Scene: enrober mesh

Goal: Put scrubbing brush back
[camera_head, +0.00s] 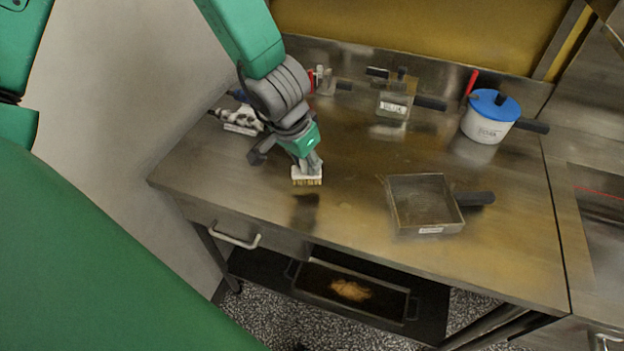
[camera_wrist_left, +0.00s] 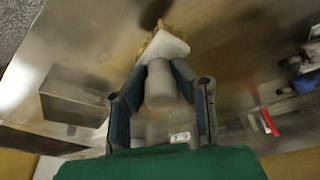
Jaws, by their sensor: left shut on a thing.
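The scrubbing brush (camera_head: 306,177) has a white head with tan bristles pointing down. It hangs under my left gripper (camera_head: 306,161) above the front left part of the steel table, bristles apart from the surface with a dark reflection below. In the left wrist view my left gripper (camera_wrist_left: 163,95) is shut on the brush's pale round handle, and the white head of the brush (camera_wrist_left: 163,47) sticks out beyond the fingertips. My right gripper is not in view.
A mesh basket (camera_head: 423,203) with a black handle sits right of the brush on the steel table (camera_head: 340,225). Along the back stand a labelled container (camera_head: 395,103) and a white pot with blue lid (camera_head: 490,117).

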